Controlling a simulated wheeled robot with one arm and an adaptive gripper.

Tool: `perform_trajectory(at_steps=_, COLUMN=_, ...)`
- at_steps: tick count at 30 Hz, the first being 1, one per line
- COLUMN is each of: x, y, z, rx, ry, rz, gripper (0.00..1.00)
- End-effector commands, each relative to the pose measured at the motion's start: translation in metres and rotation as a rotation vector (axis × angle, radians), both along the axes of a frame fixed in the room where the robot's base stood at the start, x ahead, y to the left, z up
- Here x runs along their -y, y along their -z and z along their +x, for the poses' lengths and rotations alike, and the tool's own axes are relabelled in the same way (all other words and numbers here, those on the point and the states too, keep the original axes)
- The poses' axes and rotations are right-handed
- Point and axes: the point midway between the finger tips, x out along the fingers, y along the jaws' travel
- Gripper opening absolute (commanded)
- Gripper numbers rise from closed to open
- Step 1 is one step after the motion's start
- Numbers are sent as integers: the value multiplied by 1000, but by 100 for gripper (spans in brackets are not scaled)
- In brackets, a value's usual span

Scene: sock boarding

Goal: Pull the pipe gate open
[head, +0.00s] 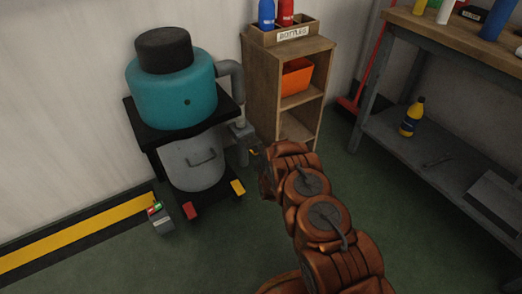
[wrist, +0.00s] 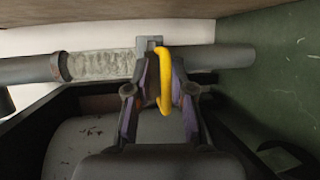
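The pipe gate shows in the wrist view as a grey block (wrist: 147,45) on a grey pipe (wrist: 95,65), with a yellow curved handle (wrist: 164,85). My gripper (wrist: 163,66) has one finger on each side of this handle, with the fingertips close to the block. I cannot tell whether the fingers press on the handle. In the head view, my gripper (head: 255,153) is beside the lower end of the pipe (head: 240,130), right of the teal tank (head: 172,90). The handle is too small to make out there.
A grey bin (head: 192,165) with a handle stands under the tank's black stand (head: 134,118). A wooden shelf (head: 262,85) is close behind my gripper. A workbench (head: 450,35) is at the right. A small button box (head: 161,222) stands at left. The green floor in front is clear.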

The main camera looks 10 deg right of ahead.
Motion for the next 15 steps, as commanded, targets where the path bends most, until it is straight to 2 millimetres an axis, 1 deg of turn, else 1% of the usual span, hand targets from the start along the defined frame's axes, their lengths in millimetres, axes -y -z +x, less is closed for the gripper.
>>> perform_trajectory(at_steps=1, x=0, y=1, z=0, rx=-1, ry=0, rz=0, gripper=29)
perform_trajectory(at_steps=3, x=0, y=1, z=-1, rx=-3, ry=0, rz=0, gripper=35)
perform_trajectory(at_steps=11, x=1, y=3, z=-2, rx=-6, ry=-1, rz=-1, gripper=35)
perform_trajectory(at_steps=15, x=1, y=3, z=-5, rx=-8, ry=-1, rz=-1, gripper=35)
